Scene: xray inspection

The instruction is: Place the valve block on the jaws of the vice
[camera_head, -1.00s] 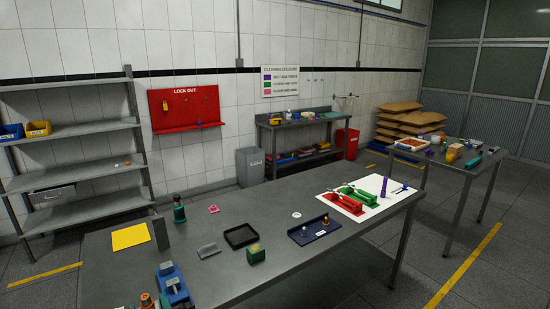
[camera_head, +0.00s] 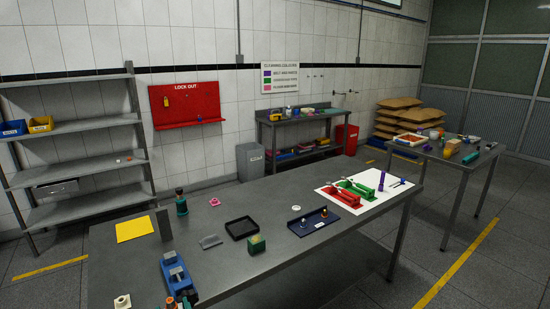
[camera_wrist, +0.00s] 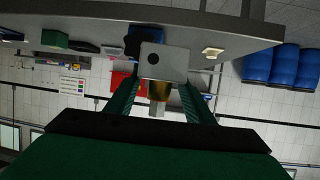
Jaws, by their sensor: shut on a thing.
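In the wrist view my gripper (camera_wrist: 158,88) is shut on the valve block (camera_wrist: 168,62), a grey block with a dark round hole and a brass fitting on its gripper side. The blue vice (camera_head: 176,272) with grey jaws stands near the front left of the long bench in the head view. A dark blue shape, probably the vice (camera_wrist: 150,36), shows partly hidden behind the block in the wrist view, apart from my gripper as far as I can tell.
Blue barrels (camera_wrist: 286,66) show in the wrist view.

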